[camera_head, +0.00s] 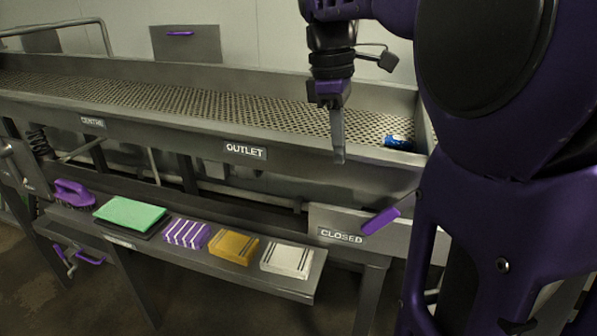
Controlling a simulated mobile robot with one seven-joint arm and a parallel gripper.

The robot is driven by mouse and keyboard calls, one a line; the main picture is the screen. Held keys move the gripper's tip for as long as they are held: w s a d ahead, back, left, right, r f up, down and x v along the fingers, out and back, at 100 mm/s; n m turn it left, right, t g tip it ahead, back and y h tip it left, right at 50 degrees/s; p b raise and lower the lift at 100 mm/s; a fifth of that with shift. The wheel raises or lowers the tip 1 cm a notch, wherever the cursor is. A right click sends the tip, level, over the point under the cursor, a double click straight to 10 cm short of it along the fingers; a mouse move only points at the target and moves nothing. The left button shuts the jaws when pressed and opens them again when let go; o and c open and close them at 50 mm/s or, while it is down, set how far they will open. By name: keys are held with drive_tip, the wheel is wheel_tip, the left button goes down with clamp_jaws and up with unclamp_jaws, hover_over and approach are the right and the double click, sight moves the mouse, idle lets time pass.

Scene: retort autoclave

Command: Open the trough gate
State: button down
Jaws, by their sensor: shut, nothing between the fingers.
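The trough (200,105) is a long grey metal channel with a perforated bed, labelled CENTRE and OUTLET on its front. At its lower right a grey plate (325,219) carries a CLOSED label and a purple handle (381,221) that slants up to the right. This looks like the gate control. My gripper (338,155) is shut and empty, pointing down in front of the trough's outlet end, above and left of the purple handle and apart from it in the picture.
A blue can-like object (398,142) lies on the perforated bed at the right. A lower shelf (300,287) holds a purple brush (75,193), a green pad (130,212), a striped block (186,233), a yellow block (234,247) and a white block (287,260). Floor shows below.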

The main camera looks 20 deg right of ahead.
drive_tip(key=shift+f, duration=0.1)
drive_tip(key=b, duration=0.2)
hover_over(361, 226)
drive_tip(key=w+a, duration=0.2)
drive_tip(key=a, duration=0.1)
wheel_tip(361, 226, down, 10)
drive_tip(key=shift+s+d+f+b, duration=0.2)
drive_tip(key=shift+s+d+f, duration=0.2)
drive_tip(key=shift+d+f, duration=0.2)
drive_tip(key=shift+s+d+f+b, duration=0.15)
drive_tip(key=shift+s+d+f, duration=0.3)
drive_tip(key=shift+d, duration=0.15)
drive_tip(key=shift+f, duration=0.1)
